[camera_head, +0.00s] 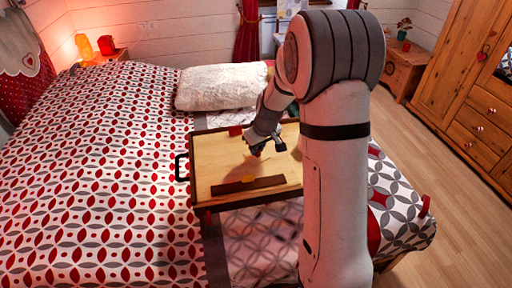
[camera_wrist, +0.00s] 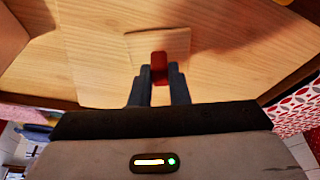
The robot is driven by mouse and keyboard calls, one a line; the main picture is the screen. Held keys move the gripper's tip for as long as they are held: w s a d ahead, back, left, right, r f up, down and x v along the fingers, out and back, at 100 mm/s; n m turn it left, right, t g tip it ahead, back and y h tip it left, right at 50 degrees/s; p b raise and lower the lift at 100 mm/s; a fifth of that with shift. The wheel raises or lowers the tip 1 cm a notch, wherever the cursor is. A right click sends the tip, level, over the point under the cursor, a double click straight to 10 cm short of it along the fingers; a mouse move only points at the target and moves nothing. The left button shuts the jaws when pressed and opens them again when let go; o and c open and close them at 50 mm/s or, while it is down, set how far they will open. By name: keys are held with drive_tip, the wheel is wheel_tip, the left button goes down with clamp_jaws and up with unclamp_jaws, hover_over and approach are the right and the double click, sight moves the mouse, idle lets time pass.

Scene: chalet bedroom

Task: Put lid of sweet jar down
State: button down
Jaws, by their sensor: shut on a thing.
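My gripper (camera_head: 258,150) is over the wooden bed tray (camera_head: 215,165) in the head view. In the wrist view my gripper (camera_wrist: 158,76) has both fingers closed on a small red knob. The knob appears to belong to a flat, square, pale wooden lid (camera_wrist: 105,72) just beyond the fingertips. The lid's colour blends with the tray surface, and I cannot tell whether it touches the tray. In the head view the lid is hard to make out at the gripper. I cannot identify the sweet jar; my arm hides the tray's right part.
A small red item (camera_head: 235,131) is near the tray's back edge. The tray's left part is clear. A white pillow (camera_head: 215,87) lies behind the tray on the patterned bed (camera_head: 95,170).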

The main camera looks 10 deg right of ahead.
drive_tip(key=shift+f, duration=0.2)
drive_tip(key=c, duration=1.4)
unclamp_jaws()
drive_tip(key=shift+r, duration=0.1)
drive_tip(key=shift+s+r, duration=0.1)
drive_tip(key=shift+r, duration=0.4)
drive_tip(key=v, duration=1.1)
drive_tip(key=s+m, duration=0.1)
drive_tip(key=s, duration=0.7)
drive_tip(key=s+a+r+m, duration=0.1)
drive_tip(key=s+m, duration=0.1)
drive_tip(key=s, duration=0.6)
drive_tip(key=s+r+m+h, duration=0.1)
drive_tip(key=s, duration=0.8)
drive_tip(key=shift+s+a+r+g, duration=0.1)
drive_tip(key=shift+a+r+g, duration=0.05)
drive_tip(key=shift+a+g, duration=0.15)
